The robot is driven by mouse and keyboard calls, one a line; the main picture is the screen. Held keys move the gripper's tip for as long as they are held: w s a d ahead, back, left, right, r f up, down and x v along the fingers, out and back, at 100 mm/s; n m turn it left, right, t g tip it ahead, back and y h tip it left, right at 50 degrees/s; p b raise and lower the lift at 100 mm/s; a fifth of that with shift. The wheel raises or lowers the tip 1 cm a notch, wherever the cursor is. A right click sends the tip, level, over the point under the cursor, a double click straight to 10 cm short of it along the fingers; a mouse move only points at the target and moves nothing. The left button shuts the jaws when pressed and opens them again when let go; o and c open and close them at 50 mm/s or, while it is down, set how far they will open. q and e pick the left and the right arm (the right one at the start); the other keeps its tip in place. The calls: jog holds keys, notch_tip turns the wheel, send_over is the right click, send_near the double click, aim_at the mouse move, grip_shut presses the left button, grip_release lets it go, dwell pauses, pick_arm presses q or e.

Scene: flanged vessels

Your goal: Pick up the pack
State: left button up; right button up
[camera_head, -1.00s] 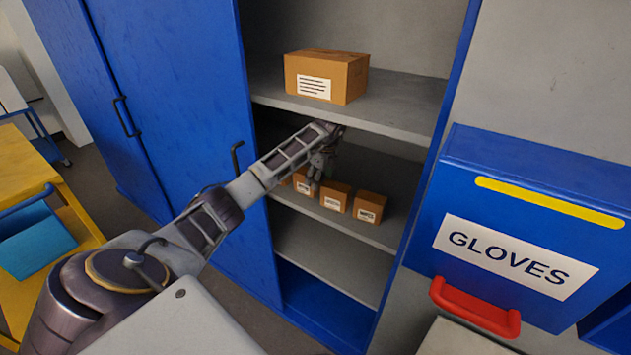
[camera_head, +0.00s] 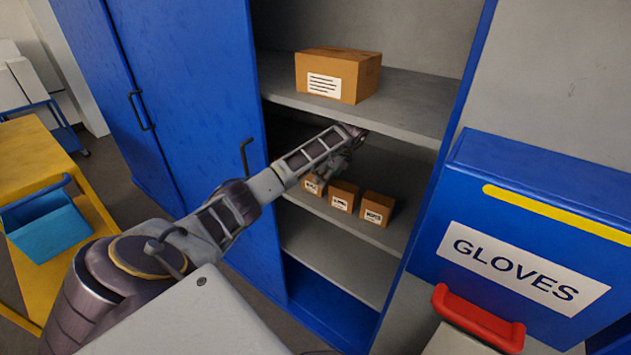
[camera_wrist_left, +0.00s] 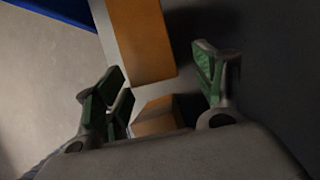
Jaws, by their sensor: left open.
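Small brown cardboard packs with white labels stand in a row on the middle shelf of the blue cabinet. In the head view I see a left one (camera_head: 314,186), partly covered by my gripper, a middle one (camera_head: 343,197) and a right one (camera_head: 377,209). My left gripper (camera_head: 338,168) reaches into that shelf space, above and behind the left packs. In the left wrist view the gripper (camera_wrist_left: 160,72) is open. One orange-brown box face (camera_wrist_left: 140,40) lies beyond the fingers and another (camera_wrist_left: 156,117) shows low between them. I see no contact. My right gripper is out of view.
A larger carton (camera_head: 338,76) stands on the upper shelf (camera_head: 420,110), just above my forearm. The open blue door (camera_head: 185,110) is left of my arm. A blue GLOVES box (camera_head: 530,225) hangs at right. The lower shelf (camera_head: 330,255) is empty.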

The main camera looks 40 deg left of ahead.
pick_arm(q)
jog(key=shift+a+f, duration=0.2)
jog(key=shift+f, duration=0.2)
jog(key=shift+s, duration=0.1)
jog(key=shift+p+x, duration=0.6)
jog(key=shift+x, duration=0.6)
jog(key=shift+s+x, duration=0.2)
jog(key=shift+x, duration=1.2)
jog(key=shift+c, duration=0.4)
jog(key=c, duration=1.1)
jog(key=shift+r, duration=0.15)
